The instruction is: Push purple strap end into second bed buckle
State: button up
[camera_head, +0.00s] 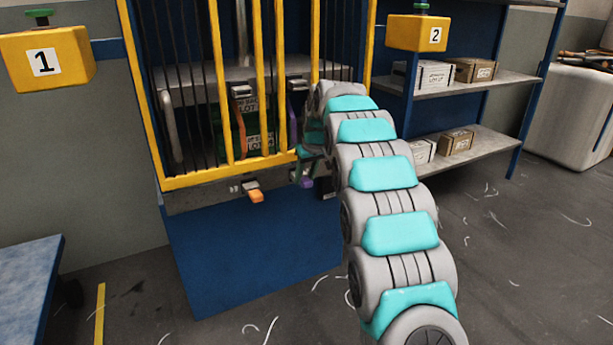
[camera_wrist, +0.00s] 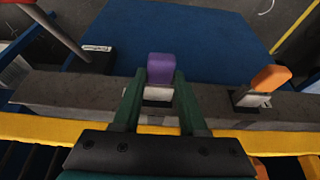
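The purple strap end (camera_wrist: 160,68) stands between the fingertips of my gripper (camera_wrist: 160,76) in the wrist view, with both green fingers against its sides. A pale metal buckle (camera_wrist: 157,94) lies directly at its lower edge on the grey bed rail (camera_wrist: 80,92). How deep the end sits in the buckle cannot be told. In the head view the purple end (camera_head: 306,182) shows small below my gripper (camera_head: 308,165) at the rail, partly hidden by my arm. An orange strap end (camera_wrist: 270,78) sits tilted at another buckle (camera_wrist: 252,99) to the right.
Yellow bars (camera_head: 257,80) and a yellow lower frame (camera_head: 230,172) stand close to my gripper. A blue panel (camera_head: 250,250) lies below the rail. Numbered yellow boxes (camera_head: 45,58) flank the loom. Shelves (camera_head: 460,145) stand to the right. Floor in front is open.

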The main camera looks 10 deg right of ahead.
jog(key=o, duration=0.5)
jog(key=shift+c, duration=0.2)
jog(key=a+v, duration=0.1)
jog(key=v, duration=0.6)
jog(key=shift+s+d+r, duration=0.2)
jog(key=shift+d+r, duration=0.15)
jog(key=shift+d, duration=0.2)
